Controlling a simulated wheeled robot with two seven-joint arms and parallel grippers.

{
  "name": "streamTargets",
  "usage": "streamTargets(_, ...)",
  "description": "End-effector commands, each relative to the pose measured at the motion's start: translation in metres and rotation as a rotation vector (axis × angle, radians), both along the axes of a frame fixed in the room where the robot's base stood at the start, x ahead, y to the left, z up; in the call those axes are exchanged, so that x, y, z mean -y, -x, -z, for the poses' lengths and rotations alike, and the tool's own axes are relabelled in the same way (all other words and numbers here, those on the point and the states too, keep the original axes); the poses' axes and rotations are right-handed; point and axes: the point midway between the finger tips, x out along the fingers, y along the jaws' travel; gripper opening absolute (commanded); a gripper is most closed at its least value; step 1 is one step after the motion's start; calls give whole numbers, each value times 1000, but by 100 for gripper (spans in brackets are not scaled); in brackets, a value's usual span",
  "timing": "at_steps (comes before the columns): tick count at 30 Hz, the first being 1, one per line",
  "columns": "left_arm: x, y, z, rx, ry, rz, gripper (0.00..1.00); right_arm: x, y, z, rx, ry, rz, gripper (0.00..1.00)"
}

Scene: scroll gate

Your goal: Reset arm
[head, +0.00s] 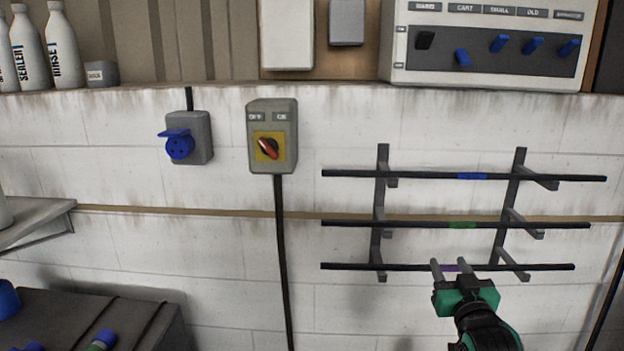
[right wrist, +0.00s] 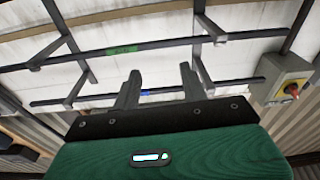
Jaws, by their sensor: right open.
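My right gripper (head: 450,264) is open and empty in the head view, at the lower right, in front of the wall rack. Its two fingers overlap the lowest rod (head: 350,267), near that rod's purple band; I cannot tell how far apart they are in depth. In the right wrist view the open fingers (right wrist: 160,72) point at the rack, with nothing between them. The green-banded rod (right wrist: 122,49) and the blue band (right wrist: 145,93) of another rod show there. My left gripper is not in view.
The rack (head: 382,190) holds three dark rods on wall brackets. Left of it are a rotary switch box (head: 285,110) and a blue socket (head: 180,145). A lever panel (head: 490,50) stands above. A dark case (head: 130,320) is at the lower left.

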Motion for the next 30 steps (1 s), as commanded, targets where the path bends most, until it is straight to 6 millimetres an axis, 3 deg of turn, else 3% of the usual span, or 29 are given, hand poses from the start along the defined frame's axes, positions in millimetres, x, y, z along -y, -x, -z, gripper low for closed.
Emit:
streamTargets(1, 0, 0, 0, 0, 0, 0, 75, -5, 14, 32, -87, 3, -3, 44)
streamTargets(6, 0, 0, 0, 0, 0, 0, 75, -18, 69, 126, -375, 15, -14, 44)
streamTargets(12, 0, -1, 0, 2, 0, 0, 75, -33, 159, 218, -716, 30, -38, 44)
streamTargets(15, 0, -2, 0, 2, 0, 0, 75, -40, 209, 251, -876, 39, -55, 44)
streamTargets(21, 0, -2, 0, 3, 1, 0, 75, -48, 288, 288, -1114, 51, -82, 44)
streamTargets(30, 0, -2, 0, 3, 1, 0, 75, -56, 378, 310, -1366, 62, -119, 44)
